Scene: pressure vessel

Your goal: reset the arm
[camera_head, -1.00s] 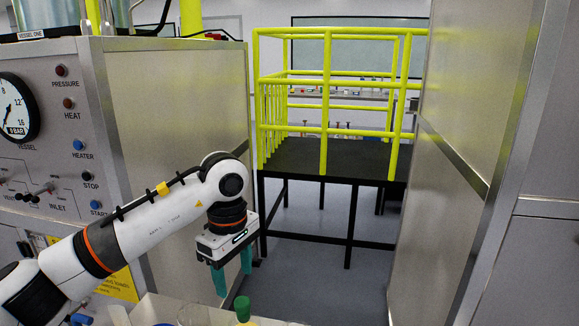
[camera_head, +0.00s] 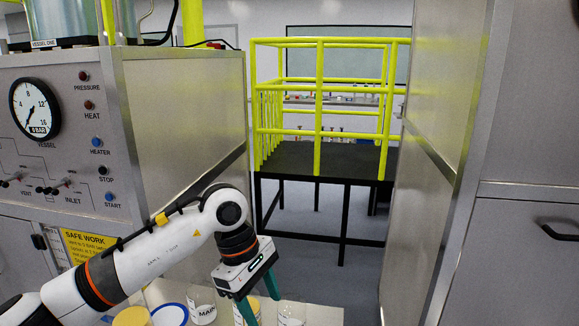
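My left arm comes in from the lower left, white with orange bands. Its gripper (camera_head: 259,297) points down with two teal fingers spread apart, and nothing shows between them up high. The fingertips are low in the picture, over or in front of several jars on a pale surface (camera_head: 318,314), and whether they touch anything cannot be told. My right arm and gripper are not in view.
A control panel (camera_head: 60,135) with a gauge (camera_head: 35,108), knobs and buttons stands at the left. Jars (camera_head: 201,305) and round lids (camera_head: 169,315) are at the bottom. A yellow-railed platform (camera_head: 325,160) stands behind. A grey cabinet (camera_head: 520,240) is at the right, with open floor between.

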